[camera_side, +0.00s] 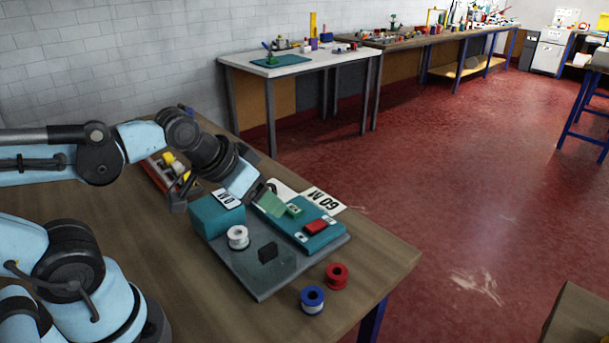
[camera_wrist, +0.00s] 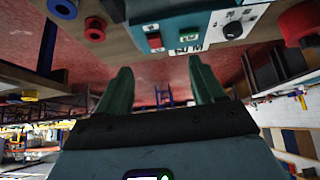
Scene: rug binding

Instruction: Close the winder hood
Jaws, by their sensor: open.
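The winder stands on a dark grey base plate (camera_side: 262,281) on the wooden table. It has a teal box (camera_side: 214,217) at the left and a low teal part (camera_side: 322,238) with a red button (camera_side: 316,227) at the right. A white spool (camera_side: 238,237) and a small black block (camera_side: 268,252) stand between them. I cannot tell for sure which part is the hood. My gripper (camera_side: 270,203) is over the back of the winder, close to the low teal part; contact is unclear. In the wrist view its green fingers (camera_wrist: 160,80) are apart and empty.
A red spool (camera_side: 336,277) and a blue spool (camera_side: 312,300) stand near the table's front right edge. A tray of coloured items (camera_side: 158,177) lies behind my arm at the left. The table (camera_side: 388,256) is clear to the right of the winder.

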